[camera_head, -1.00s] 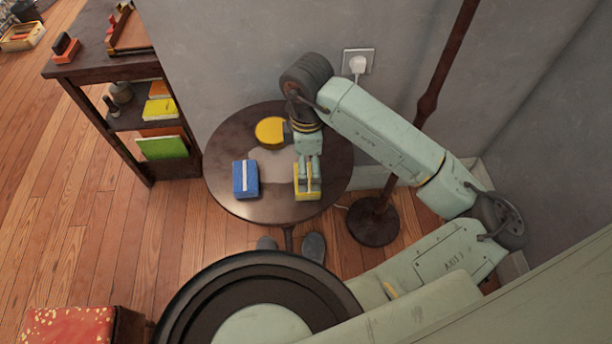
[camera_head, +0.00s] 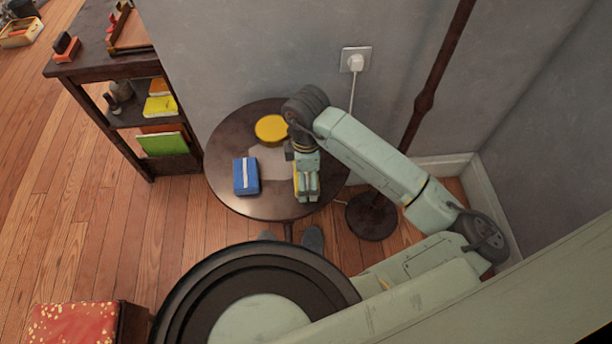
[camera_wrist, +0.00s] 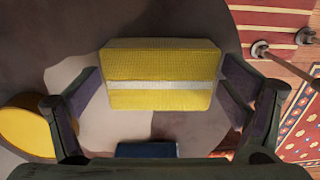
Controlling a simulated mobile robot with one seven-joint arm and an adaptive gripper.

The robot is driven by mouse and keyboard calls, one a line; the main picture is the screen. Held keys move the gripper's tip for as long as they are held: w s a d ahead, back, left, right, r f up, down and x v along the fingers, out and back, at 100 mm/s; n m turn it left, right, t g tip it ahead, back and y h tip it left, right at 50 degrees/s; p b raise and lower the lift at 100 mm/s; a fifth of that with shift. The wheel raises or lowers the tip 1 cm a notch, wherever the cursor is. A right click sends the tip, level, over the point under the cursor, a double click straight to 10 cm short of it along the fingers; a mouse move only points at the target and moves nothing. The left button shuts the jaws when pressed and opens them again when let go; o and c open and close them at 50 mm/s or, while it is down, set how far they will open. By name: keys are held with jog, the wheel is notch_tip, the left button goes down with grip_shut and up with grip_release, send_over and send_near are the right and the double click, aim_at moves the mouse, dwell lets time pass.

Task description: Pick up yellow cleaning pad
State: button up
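The yellow cleaning pad (camera_wrist: 160,68), with a pale stripe across it, lies flat on the round dark table (camera_head: 232,202). In the wrist view it sits between the two fingers of my gripper (camera_wrist: 160,88), which is open. The fingers stand at the pad's left and right ends, with narrow gaps that make contact hard to judge. In the head view my gripper (camera_head: 306,188) is over the pad and hides most of it; only a yellow sliver shows at its left.
A blue pad (camera_head: 245,177) with a white stripe lies left of my gripper. A round yellow object (camera_head: 271,129) sits farther back on the table. The grey wall with a plugged socket (camera_head: 356,61) is behind. A dark shelf (camera_head: 130,118) stands at left, a pole base (camera_head: 371,215) at right.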

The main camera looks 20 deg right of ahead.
jog(key=c, duration=0.8)
jog(key=shift+r, duration=0.1)
